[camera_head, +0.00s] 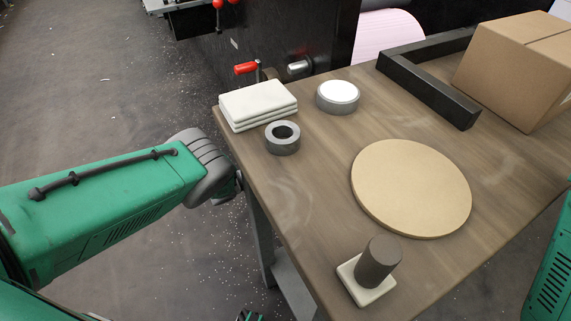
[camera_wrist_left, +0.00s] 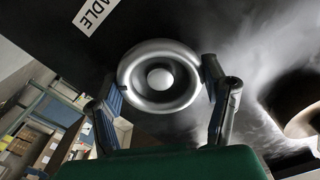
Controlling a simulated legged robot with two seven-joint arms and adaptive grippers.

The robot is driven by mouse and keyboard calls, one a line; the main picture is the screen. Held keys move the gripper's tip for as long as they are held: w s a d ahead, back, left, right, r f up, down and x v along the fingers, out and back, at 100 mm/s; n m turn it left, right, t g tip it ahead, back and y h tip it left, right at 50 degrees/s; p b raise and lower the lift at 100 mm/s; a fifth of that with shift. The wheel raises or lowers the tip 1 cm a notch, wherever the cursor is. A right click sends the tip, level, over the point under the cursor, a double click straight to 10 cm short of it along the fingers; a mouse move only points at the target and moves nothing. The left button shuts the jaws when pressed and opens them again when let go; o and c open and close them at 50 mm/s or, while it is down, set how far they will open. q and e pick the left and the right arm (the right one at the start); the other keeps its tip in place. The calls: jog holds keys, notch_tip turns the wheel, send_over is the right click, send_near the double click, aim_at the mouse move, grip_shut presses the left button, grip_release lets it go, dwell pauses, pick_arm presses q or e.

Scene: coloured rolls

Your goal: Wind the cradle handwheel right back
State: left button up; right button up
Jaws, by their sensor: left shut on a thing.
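The cradle handwheel (camera_wrist_left: 159,76) is a silver ring with a round pale hub, mounted on a dark panel in the left wrist view. My left gripper (camera_wrist_left: 164,83) is shut on its rim, with one finger on each side. A white label (camera_wrist_left: 97,13) with black letters, partly cut off and ending in "DLE", is above and left of the wheel. In the head view my left arm reaches to the table's left edge, and its gripper and the handwheel are hidden there. My right gripper is not in view; only a green part of my right arm shows at the right edge.
The brown table (camera_head: 310,180) holds white pads (camera_head: 258,104), a grey ring (camera_head: 283,138), a white-topped roll (camera_head: 338,96), a round board (camera_head: 411,188), a dark cylinder (camera_head: 378,262) on a white base and a cardboard box (camera_head: 515,65). A red handle (camera_head: 246,68) sticks out behind. Floor at left is clear.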

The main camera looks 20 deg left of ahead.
pick_arm(q)
jog(key=shift+n+b, duration=0.4)
jog(key=shift+n, duration=1.4)
jog(key=o, duration=1.2)
jog(key=shift+c, duration=0.2)
jog(key=v, duration=1.2)
